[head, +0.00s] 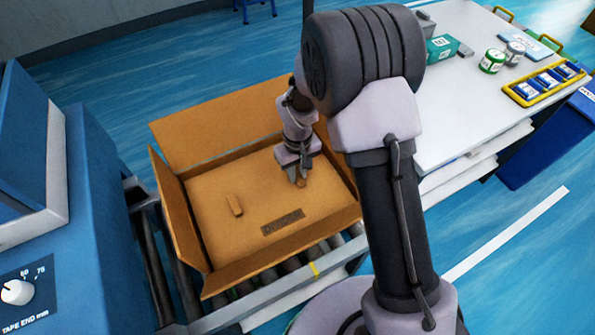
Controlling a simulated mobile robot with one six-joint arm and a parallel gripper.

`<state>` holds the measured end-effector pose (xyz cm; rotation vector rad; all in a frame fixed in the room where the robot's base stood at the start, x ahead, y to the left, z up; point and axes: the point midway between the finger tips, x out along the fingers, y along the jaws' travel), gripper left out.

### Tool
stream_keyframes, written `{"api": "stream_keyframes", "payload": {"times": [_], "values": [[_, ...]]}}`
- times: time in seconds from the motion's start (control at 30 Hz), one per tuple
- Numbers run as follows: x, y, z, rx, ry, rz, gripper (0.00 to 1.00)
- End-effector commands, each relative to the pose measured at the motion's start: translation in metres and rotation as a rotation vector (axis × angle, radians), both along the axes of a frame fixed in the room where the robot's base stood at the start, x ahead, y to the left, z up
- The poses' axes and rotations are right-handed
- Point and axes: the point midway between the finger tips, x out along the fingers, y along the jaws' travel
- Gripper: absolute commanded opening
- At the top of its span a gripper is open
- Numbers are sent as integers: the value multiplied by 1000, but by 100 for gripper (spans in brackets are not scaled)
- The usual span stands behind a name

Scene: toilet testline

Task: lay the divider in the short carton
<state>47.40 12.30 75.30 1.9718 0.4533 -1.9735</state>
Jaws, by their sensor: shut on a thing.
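The short carton (172,204) is an open brown cardboard box with its flaps spread outward, standing on the roller conveyor. The divider (215,189) is a flat brown sheet with a dark printed label near its front edge. It lies inside the carton walls and looks about level. I cannot tell whether it touches what is below it. A small raised tab stands on its left part. My gripper (299,181) points down over the divider's right part and is shut on a second small tab of it. My arm hides the carton's back right corner.
A blue tape machine (95,180) stands close to the carton's left. A white table (460,90) at the right holds a teal box (441,48), two round tins (493,61) and a yellow-rimmed tray (513,95) with blue packs. Blue floor is open behind the carton.

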Motion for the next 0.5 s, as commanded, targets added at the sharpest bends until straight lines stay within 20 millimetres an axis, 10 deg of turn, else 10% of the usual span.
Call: {"api": "stream_keyframes", "payload": {"times": [0.37,0.4,0.5], "values": [[0,0,-6,0,0,0,0],[0,0,-6,0,0,0,21],[0,0,-6,0,0,0,41]]}}
